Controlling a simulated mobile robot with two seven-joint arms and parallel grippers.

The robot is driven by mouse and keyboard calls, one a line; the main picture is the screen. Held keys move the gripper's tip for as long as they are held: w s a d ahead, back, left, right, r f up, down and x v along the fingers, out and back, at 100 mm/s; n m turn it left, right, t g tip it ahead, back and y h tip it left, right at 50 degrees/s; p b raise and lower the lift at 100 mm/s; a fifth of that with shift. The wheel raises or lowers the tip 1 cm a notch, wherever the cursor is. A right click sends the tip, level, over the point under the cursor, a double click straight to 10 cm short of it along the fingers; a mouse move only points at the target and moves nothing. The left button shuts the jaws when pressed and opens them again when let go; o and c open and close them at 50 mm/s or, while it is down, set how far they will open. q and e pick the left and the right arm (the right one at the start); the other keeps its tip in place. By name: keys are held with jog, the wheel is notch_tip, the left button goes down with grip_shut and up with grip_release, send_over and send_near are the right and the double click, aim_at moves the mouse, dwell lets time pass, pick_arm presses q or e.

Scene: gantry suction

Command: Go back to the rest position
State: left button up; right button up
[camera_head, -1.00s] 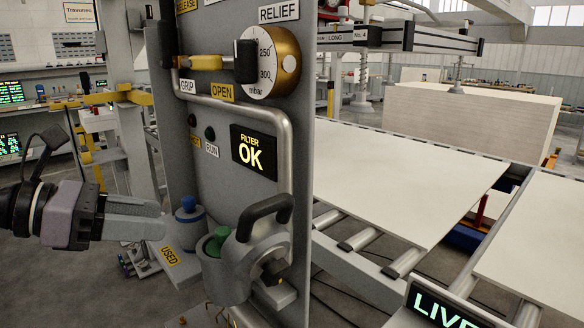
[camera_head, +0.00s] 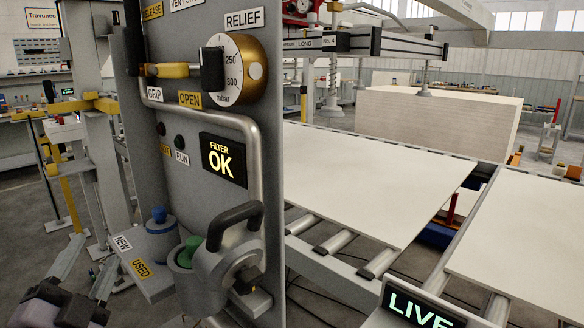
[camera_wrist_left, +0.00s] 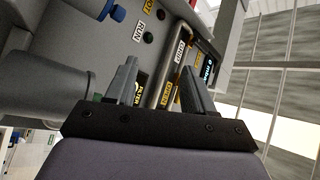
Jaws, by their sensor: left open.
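My left gripper (camera_head: 88,268) is at the lower left of the head view, left of the control panel (camera_head: 215,95). Its two fingers are apart with nothing between them. In the left wrist view the open fingers (camera_wrist_left: 160,82) point toward the panel face, with the panel's labels and bent rail showing past them. My right gripper is not in the head view.
The panel carries a gold relief dial (camera_head: 236,70), a yellow-handled lever (camera_head: 175,70), a FILTER OK display (camera_head: 223,159) and a grey canister with a black handle (camera_head: 222,265). A small shelf (camera_head: 150,282) marked NEW and USED holds a blue-topped part (camera_head: 160,226). White boards (camera_head: 370,185) lie on rollers to the right.

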pick_arm(q)
jog(key=s+f+n+g+y, duration=0.1)
jog(key=s+f+n+g, duration=0.3)
jog(key=f, duration=0.5)
jog(key=s+f+n+g+y, duration=0.1)
jog(key=s+f+n+g, duration=0.2)
jog(key=f+g, duration=0.45)
jog(key=s+d+f+n+g+h, duration=0.1)
jog(key=s+d+f+g, duration=0.2)
jog(key=s+f, duration=0.35)
jog(key=s+d+f+n+g+h, duration=0.1)
jog(key=s+d+f+g+h, duration=0.1)
jog(key=s+f+g, duration=0.35)
jog(key=w+d+f+t+h+p, duration=0.1)
jog(key=w+d+f+t+p, duration=0.2)
jog(key=f+t, duration=0.3)
jog(key=shift+d+t+h+p, duration=0.25)
jog(key=shift+t+h+p, duration=0.05)
jog(key=shift+t, duration=1)
jog(key=shift+w, duration=0.1)
